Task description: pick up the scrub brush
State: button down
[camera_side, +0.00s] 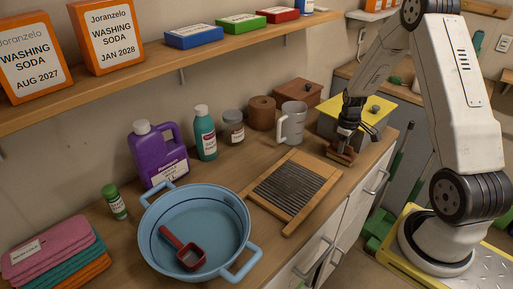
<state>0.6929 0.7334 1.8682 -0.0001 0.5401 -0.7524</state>
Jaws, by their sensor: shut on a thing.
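The scrub brush (341,155) is a small brown block at the right end of the wooden counter, beyond the washboard. My gripper (346,141) points down over it and is shut on it. The brush is at or just above the counter top; I cannot tell whether it touches. The fingertips are dark and small in this view, so the exact grip is hard to see.
A washboard (293,187) lies left of the brush. A white jug (292,124) and a yellow-lidded box (362,112) stand close by. A blue basin (168,195) holds a red scoop (186,250). A shelf (150,80) runs above the counter.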

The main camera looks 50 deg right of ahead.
jog(key=shift+r, duration=0.75)
jog(key=s+a+r, duration=0.7)
jog(key=s+r, duration=0.4)
jog(key=s, duration=0.1)
jog(key=shift+a+r, duration=0.15)
jog(key=shift+a, duration=0.05)
